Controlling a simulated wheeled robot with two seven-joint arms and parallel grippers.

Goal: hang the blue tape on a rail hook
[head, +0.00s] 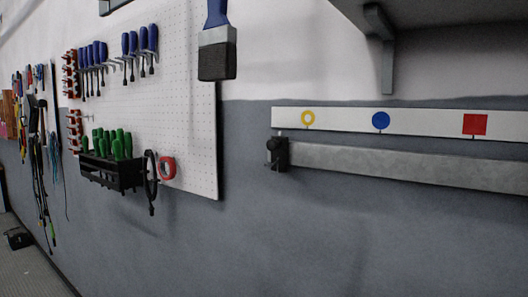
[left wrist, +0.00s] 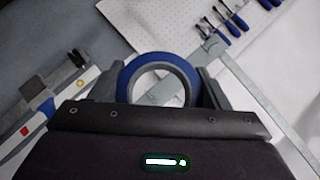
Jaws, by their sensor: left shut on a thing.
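The blue tape (left wrist: 127,76) is a roll with a wide open hole, held upright between the fingers of my left gripper (left wrist: 165,75) in the left wrist view. The gripper is shut on it. Neither gripper shows in the head view. In the head view the grey rail (head: 410,167) runs along the wall at right. Above it a white strip (head: 345,120) carries a yellow ring (head: 308,118), a blue disc (head: 381,121) and a red square (head: 475,124). A small dark stem shows under each marker; hook shapes are too small to tell.
A black bracket (head: 278,154) sits at the rail's left end. A white pegboard (head: 195,130) holds screwdrivers, a black rack (head: 112,172) and a red tape (head: 168,168). A paintbrush (head: 217,52) hangs near its right edge. A grey shelf bracket (head: 386,55) juts above the strip.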

